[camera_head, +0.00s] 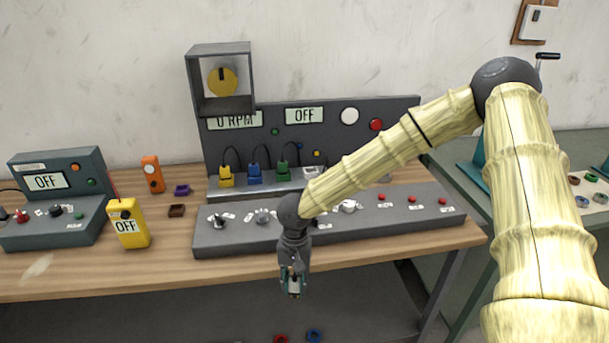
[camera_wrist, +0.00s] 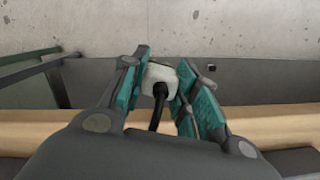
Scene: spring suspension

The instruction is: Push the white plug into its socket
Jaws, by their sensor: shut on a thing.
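My gripper (camera_head: 293,278) hangs in front of the bench's front edge, below the tabletop level in the head view. In the wrist view its teal-padded fingers are shut on the white plug (camera_wrist: 161,71), with a black cable running back from it toward the palm. In the head view only a small pale part of the plug shows between the fingers. A white socket block (camera_head: 312,172) stands on the panel's ledge, right of the green plug (camera_head: 282,172); its opening is too small to make out and my arm passes close to it.
Yellow (camera_head: 226,177) and blue (camera_head: 254,175) plugs with looping black cables stand on the same ledge. A long grey control console (camera_head: 235,240) with knobs and red buttons lies in front. A yellow meter (camera_head: 128,225) stands left. Bare wood (camera_head: 100,272) lies along the front edge.

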